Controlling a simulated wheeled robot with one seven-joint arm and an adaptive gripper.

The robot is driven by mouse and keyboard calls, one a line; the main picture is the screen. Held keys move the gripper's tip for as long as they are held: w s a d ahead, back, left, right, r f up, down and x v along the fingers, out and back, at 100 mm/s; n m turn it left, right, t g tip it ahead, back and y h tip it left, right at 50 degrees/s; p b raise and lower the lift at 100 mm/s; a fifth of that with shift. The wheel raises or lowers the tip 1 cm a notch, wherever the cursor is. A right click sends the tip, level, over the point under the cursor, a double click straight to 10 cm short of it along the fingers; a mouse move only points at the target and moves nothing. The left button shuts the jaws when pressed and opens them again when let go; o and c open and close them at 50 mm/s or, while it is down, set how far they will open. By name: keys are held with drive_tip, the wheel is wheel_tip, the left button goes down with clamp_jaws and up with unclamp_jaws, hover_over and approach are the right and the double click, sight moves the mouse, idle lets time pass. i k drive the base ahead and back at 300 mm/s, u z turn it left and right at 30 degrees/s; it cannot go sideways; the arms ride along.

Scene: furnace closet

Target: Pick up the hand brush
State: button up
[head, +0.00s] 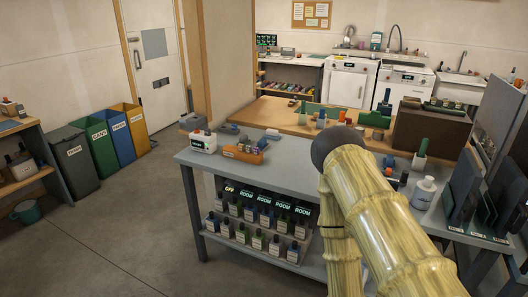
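I cannot pick out a hand brush for certain in the head view; many items on the tables are too small to tell. A green-handled item (422,147) stands in a white cup (419,162) on the grey table (290,172), right of my arm; whether it is a brush I cannot tell. My arm rises from the lower right, bends over the table and runs down out of the frame. My gripper is not in view. The arm hides part of the tabletop and shelf.
An orange holder (246,154) and white device (203,142) sit at the table's left end. A white bottle (424,191) and dark panels (462,188) stand right. Bottles fill the lower shelf (270,251). Several bins (103,143) line the left wall.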

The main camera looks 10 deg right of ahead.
sight(262, 144)
drive_tip(key=u, duration=0.65)
drive_tip(key=i, duration=0.55)
drive_tip(key=u, duration=0.7)
drive_tip(key=i, duration=0.75)
drive_tip(key=z, duration=0.6)
drive_tip(key=i, duration=0.7)
drive_tip(key=z, duration=0.75)
